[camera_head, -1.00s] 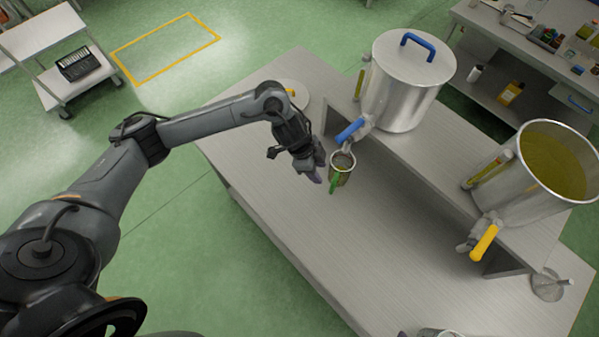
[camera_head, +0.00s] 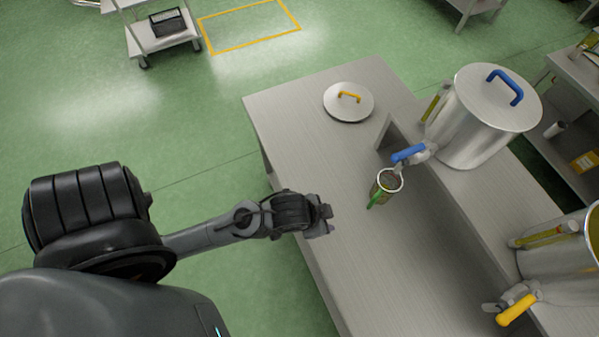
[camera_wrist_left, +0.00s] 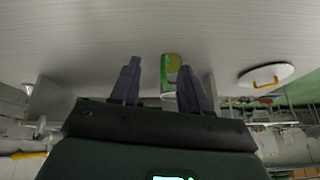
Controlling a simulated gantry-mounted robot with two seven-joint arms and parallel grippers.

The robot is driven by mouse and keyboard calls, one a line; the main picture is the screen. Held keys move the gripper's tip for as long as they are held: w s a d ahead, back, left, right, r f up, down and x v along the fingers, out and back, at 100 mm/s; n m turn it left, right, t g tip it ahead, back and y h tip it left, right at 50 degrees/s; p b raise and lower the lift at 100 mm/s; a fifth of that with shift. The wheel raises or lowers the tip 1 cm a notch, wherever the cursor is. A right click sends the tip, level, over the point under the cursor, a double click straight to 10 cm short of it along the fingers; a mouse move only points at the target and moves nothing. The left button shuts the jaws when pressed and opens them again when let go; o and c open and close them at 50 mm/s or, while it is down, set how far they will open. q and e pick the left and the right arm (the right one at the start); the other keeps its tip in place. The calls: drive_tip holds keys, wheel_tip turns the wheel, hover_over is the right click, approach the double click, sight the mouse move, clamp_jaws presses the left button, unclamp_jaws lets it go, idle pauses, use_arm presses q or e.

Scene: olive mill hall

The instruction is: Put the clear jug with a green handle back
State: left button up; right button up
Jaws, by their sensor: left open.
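The clear jug (camera_head: 391,187) with a green handle (camera_head: 377,201) stands on the steel table below the blue-handled tap (camera_head: 409,153) of the lidded pot. It looks olive-tinted inside, and its handle points toward my side. My left gripper (camera_head: 322,215) is over the table's near edge, to the left of the jug and apart from it. In the left wrist view, the two dark fingers (camera_wrist_left: 162,84) are spread, with the jug (camera_wrist_left: 171,68) beyond and between them, nearer the right finger. Nothing is held. My right gripper is out of view.
A steel lid (camera_head: 348,102) with a yellow handle lies at the table's far left. The lidded pot (camera_head: 487,118) and an open pot (camera_head: 562,262) with a yellow-handled tap (camera_head: 516,310) stand on a raised shelf (camera_head: 462,182). The tabletop between is bare.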

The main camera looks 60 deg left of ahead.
use_arm(q)
drive_tip(key=s+a+n+g, duration=0.1)
drive_tip(key=s+a+g, duration=0.1)
drive_tip(key=s, duration=0.4)
drive_tip(key=shift+a+f+n+y, duration=0.3)
drive_tip(key=shift+a+f+n, duration=0.1)
drive_tip(key=shift+a, duration=0.45)
drive_tip(key=shift+s+r, duration=0.1)
drive_tip(key=shift+r, duration=0.05)
